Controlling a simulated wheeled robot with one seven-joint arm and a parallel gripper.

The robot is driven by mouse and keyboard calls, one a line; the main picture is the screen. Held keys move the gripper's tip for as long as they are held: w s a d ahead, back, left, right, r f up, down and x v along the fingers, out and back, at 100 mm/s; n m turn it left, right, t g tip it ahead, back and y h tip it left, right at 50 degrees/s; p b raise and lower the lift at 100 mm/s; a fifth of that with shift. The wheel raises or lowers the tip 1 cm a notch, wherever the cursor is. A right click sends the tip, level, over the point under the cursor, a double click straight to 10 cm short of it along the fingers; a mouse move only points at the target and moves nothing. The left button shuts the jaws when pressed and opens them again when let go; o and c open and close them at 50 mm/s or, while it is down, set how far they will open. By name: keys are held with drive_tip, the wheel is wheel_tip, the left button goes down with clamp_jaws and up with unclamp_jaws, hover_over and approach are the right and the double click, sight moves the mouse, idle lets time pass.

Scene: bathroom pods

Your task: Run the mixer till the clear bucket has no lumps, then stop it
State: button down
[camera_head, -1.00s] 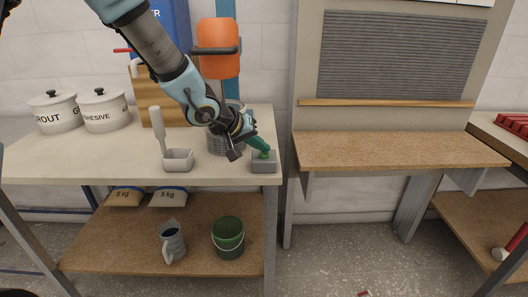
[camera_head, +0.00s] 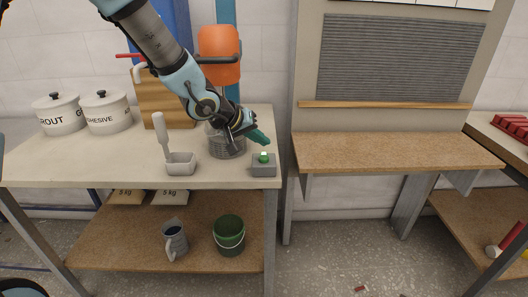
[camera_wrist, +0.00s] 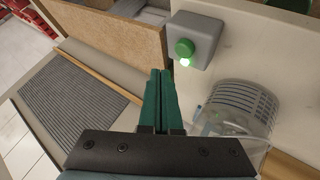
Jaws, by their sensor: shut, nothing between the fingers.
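My gripper (camera_head: 261,137) is shut and empty, its green fingers just above and apart from the grey switch box (camera_head: 264,170) at the bench's right end. The wrist view also shows the shut fingers (camera_wrist: 162,78). The box carries a green button (camera_head: 263,157), with a bright light beside it in the wrist view (camera_wrist: 185,48). The orange mixer (camera_head: 219,55) stands over the clear bucket (camera_head: 227,149), partly hidden by my arm. In the wrist view the ribbed bucket (camera_wrist: 247,100) is at the right; whether its contents hold lumps cannot be told.
A grey scoop tray (camera_head: 180,168) sits left of the bucket on the bench, with two white pots (camera_head: 106,111) further left. A green bucket (camera_head: 229,235) and a grey jug (camera_head: 174,240) stand on the lower shelf. The brown shelf (camera_head: 390,151) at right is bare.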

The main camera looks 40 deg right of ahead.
drive_tip(key=shift+r+p, duration=1.35)
drive_tip(key=shift+r, duration=0.15)
drive_tip(key=shift+f, duration=0.1)
